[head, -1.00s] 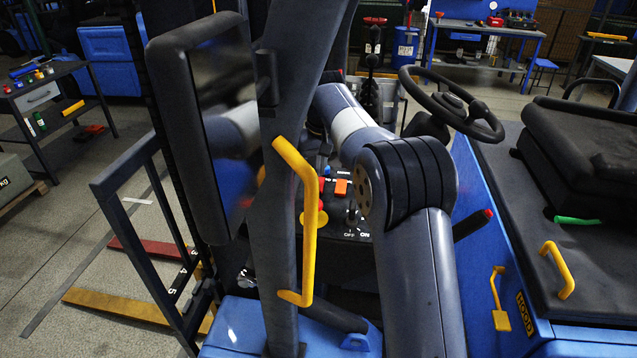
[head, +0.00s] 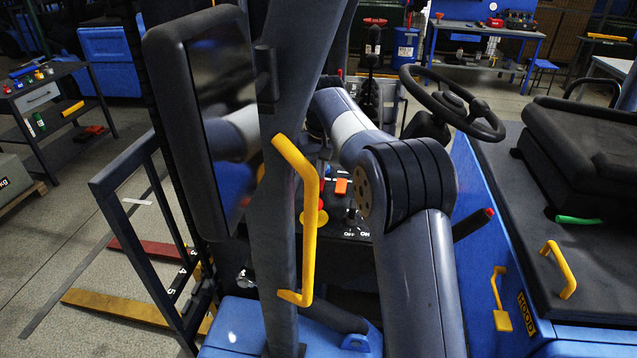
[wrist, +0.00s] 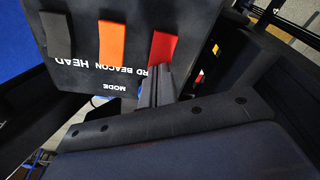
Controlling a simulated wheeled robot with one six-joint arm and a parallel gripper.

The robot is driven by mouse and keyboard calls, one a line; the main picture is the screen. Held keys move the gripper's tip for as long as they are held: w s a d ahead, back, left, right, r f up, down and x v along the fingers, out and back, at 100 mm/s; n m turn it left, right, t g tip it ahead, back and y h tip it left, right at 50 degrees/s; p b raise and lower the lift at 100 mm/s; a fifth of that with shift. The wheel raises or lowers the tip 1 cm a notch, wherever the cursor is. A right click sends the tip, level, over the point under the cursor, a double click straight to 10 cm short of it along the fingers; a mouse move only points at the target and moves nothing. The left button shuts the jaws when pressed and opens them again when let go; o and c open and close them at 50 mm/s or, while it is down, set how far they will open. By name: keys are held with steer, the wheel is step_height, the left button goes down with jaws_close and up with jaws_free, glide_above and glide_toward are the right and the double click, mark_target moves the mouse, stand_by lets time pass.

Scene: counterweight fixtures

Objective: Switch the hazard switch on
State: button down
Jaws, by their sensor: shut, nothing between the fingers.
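The hazard switch is the red rocker (wrist: 163,46) on a dark panel in the wrist view, by a partly covered label ending in "RD". It also shows in the head view as a small red patch (head: 322,184) beside the yellow handle. My gripper (wrist: 160,76) is shut and empty, its dark fingertips at the label-side end of the red rocker. I cannot tell whether they touch it. In the head view the gripper is hidden behind the pillar and my arm. Which way the rocker is tipped is unclear.
An orange rocker (wrist: 112,42) labelled BEACON and a dark grey rocker (wrist: 57,35) labelled HEAD sit beside the red one. The yellow grab handle (head: 309,230) on the pillar, the mirror (head: 205,120) and the steering wheel (head: 452,103) stand close to my arm.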

steer(key=shift+f, duration=0.4)
steer(key=shift+r, duration=0.15)
step_height(320, 180, up, 3)
steer(key=p, duration=0.2)
steer(key=shift+p, duration=0.35)
steer(key=shift+r+b, duration=0.3)
steer(key=shift+r, duration=1.65)
steer(key=shift+f, duration=0.1)
step_height(320, 180, down, 6)
steer(key=shift+r+b, duration=0.15)
steer(key=shift+b, duration=0.45)
steer(key=shift+f+b, duration=0.6)
steer(key=shift+r, duration=0.2)
